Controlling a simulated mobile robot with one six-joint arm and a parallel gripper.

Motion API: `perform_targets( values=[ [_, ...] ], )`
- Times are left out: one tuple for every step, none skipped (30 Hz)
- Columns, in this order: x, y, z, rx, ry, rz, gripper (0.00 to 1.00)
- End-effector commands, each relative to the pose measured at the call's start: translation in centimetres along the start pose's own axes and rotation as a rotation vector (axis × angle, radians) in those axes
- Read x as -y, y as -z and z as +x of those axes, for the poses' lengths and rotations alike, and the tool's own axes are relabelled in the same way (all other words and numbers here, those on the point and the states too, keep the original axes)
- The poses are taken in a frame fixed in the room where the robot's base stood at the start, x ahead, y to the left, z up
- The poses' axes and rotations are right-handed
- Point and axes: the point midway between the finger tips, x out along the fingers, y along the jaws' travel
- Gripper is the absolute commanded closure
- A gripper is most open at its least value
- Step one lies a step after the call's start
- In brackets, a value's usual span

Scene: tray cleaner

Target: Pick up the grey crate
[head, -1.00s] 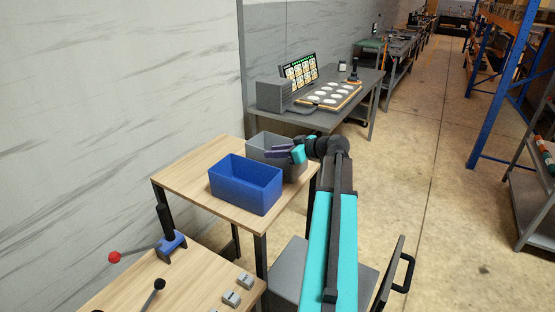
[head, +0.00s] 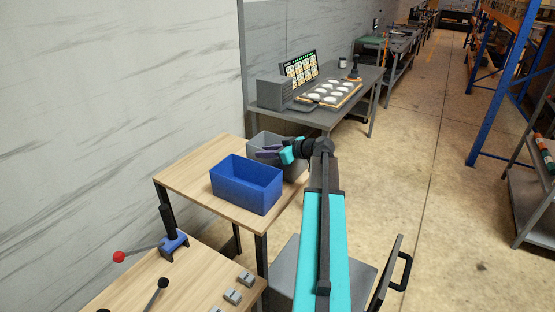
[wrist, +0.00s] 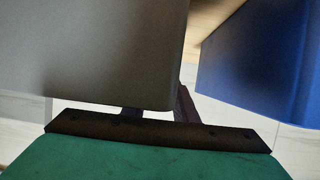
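The grey crate (head: 254,142) stands at the far end of the wooden table, behind the blue crate (head: 245,186). In the wrist view the grey crate's wall (wrist: 95,50) fills the upper left, very close to the camera. My gripper (head: 265,152) is at the grey crate's near right side, its dark purple fingers pointing left across the crate. The fingers look spread apart. In the wrist view the crate wall hides most of them, and I cannot tell whether they touch it.
The blue crate also shows close by at the right of the wrist view (wrist: 265,60). The wooden table (head: 192,180) has free room at its left. A grey workbench (head: 325,118) with a screen and a tray of white discs stands behind. A marble wall runs along the left.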

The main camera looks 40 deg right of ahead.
Motion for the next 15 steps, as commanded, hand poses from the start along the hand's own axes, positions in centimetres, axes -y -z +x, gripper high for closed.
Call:
perform_targets(
  values=[
    [-0.01,0.0,-0.02,0.0,0.0,0.0,0.74],
    [-0.01,0.01,-0.03,0.0,0.0,0.0,0.74],
    [-0.02,0.0,-0.03,0.0,0.0,0.0,0.74],
    [-0.02,0.01,-0.03,0.0,0.0,0.0,0.74],
    [-0.02,0.01,-0.04,0.0,0.0,0.0,0.79],
    [-0.03,0.0,-0.04,0.0,0.0,0.0,0.86],
    [-0.03,0.0,-0.05,0.0,-0.001,0.0,0.91],
    [-0.03,0.01,-0.05,0.0,-0.001,0.0,0.96],
    [-0.03,0.0,-0.05,0.0,-0.001,0.0,1.0],
    [-0.04,0.0,-0.06,0.0,-0.001,0.0,1.0],
    [-0.04,0.0,-0.06,0.0,-0.001,0.0,1.0],
    [-0.04,0.0,-0.06,0.0,-0.001,0.0,1.0],
    [-0.04,0.0,-0.06,0.0,-0.001,0.0,1.0],
    [-0.04,0.0,-0.06,0.0,-0.001,0.0,1.0],
    [-0.04,0.0,-0.07,0.0,-0.001,0.0,1.0]
  ],
)
